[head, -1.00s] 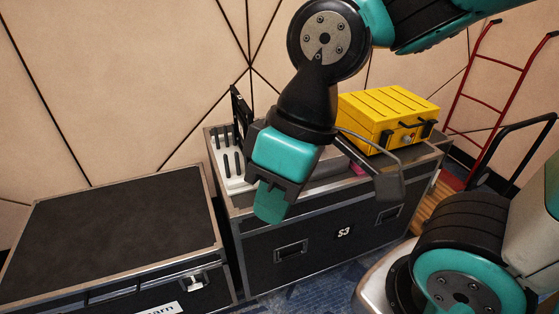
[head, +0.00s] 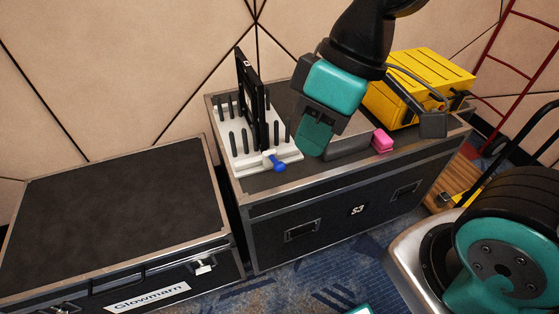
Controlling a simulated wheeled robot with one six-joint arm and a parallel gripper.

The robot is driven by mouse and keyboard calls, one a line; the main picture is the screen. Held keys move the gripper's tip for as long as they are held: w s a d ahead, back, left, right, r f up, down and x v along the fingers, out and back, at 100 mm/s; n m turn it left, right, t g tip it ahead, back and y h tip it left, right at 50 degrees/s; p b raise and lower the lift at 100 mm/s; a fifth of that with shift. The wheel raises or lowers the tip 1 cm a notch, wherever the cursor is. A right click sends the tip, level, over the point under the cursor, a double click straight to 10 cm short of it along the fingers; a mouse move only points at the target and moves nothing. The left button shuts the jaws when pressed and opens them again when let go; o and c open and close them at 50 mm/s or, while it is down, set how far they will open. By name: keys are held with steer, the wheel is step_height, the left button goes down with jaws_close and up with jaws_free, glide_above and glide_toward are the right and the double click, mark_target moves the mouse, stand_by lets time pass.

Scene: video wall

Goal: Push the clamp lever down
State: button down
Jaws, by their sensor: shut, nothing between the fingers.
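The clamp lever (head: 277,164) is a small blue handle at the front edge of a white pegged rack (head: 243,166). It sticks out to the right and a little toward me from a pale mount; its exact tilt is hard to tell. A thin black panel (head: 252,100) stands upright among the rack's dark pegs. My gripper (head: 314,139), teal and dark grey, points down over the case, to the right of the lever and apart from it in the picture. Its fingers are shut and empty.
A grey block (head: 348,146), a pink block (head: 382,140) and a yellow toolbox (head: 425,85) are to the right. A lower black case (head: 115,220) on the left has a clear top.

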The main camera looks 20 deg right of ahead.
steer(key=w+f+n, duration=0.3)
steer(key=w+n, duration=0.1)
steer(key=w, duration=0.3)
steer(key=n+h+p, duration=0.1)
steer(key=n+h, duration=0.2)
steer(key=n, duration=1.2)
glide_toward(279, 162)
steer(key=shift+w+g, duration=0.3)
steer(key=shift+g, duration=0.1)
steer(key=shift+a, duration=0.1)
steer(key=f+b, duration=0.3)
steer(key=f, duration=0.1)
steer(key=f+b, duration=0.2)
steer(key=f, duration=0.1)
steer(key=shift+s+a+b, duration=0.25)
steer(key=shift+s+b, duration=0.05)
